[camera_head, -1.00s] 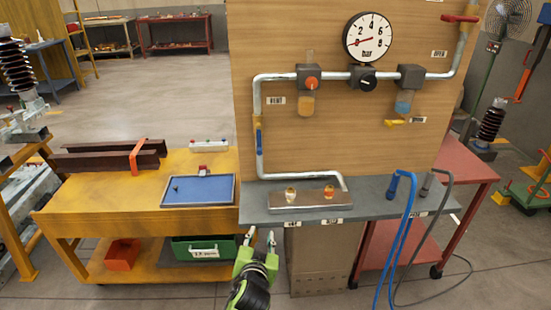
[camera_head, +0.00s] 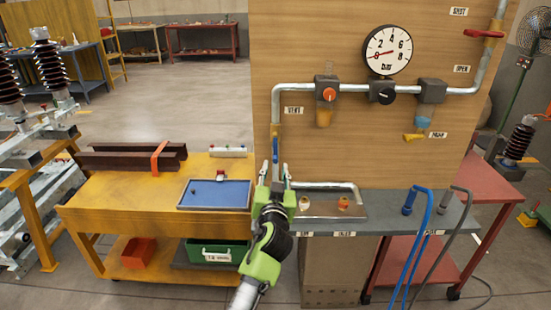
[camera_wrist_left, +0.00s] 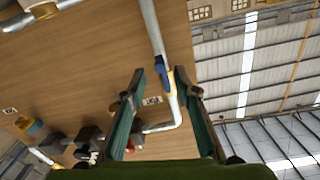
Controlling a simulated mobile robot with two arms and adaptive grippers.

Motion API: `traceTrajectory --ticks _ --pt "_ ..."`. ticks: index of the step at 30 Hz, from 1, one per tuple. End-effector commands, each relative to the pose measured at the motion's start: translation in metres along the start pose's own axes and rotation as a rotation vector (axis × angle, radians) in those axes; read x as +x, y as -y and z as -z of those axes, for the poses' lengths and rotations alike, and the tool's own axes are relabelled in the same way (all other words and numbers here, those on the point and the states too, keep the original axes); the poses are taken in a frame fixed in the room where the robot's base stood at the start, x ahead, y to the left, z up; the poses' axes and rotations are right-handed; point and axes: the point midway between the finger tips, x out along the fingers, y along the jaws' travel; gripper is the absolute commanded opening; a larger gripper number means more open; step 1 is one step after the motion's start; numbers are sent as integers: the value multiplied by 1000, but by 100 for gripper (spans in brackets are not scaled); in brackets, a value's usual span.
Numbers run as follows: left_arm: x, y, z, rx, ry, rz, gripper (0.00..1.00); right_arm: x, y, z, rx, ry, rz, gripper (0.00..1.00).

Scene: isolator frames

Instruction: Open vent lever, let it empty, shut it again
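The vent lever (camera_head: 275,150) is a blue handle on the vertical pipe at the board's left, near the VENT label (camera_head: 293,110). It lies along the pipe. In the wrist view the blue lever (camera_wrist_left: 162,72) shows beside a yellow fitting, ahead of the space between my fingers. My left gripper (camera_head: 274,174) is open and empty, just below the lever in the head view, with the fingers pointing up. The wrist view shows its fingers (camera_wrist_left: 159,88) apart; contact with the lever cannot be confirmed. My right gripper is not in view.
The round gauge (camera_head: 388,52) has its needle near the low end. Orange (camera_head: 329,94) and black knobs (camera_head: 386,97) sit along the upper pipe. A red lever (camera_head: 484,33) is at upper right. A grey shelf (camera_head: 385,211) with a metal tray (camera_head: 318,205) juts out below.

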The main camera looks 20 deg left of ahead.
Motion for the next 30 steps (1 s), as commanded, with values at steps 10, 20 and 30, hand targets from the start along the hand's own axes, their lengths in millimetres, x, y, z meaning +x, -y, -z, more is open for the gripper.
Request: traceTrajectory --ticks 10,20,30 --pt "49 0 0 1 1 0 29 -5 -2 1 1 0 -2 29" --pt "57 0 -1 0 0 0 29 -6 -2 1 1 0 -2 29" --pt "57 0 0 0 0 -1 0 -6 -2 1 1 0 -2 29"
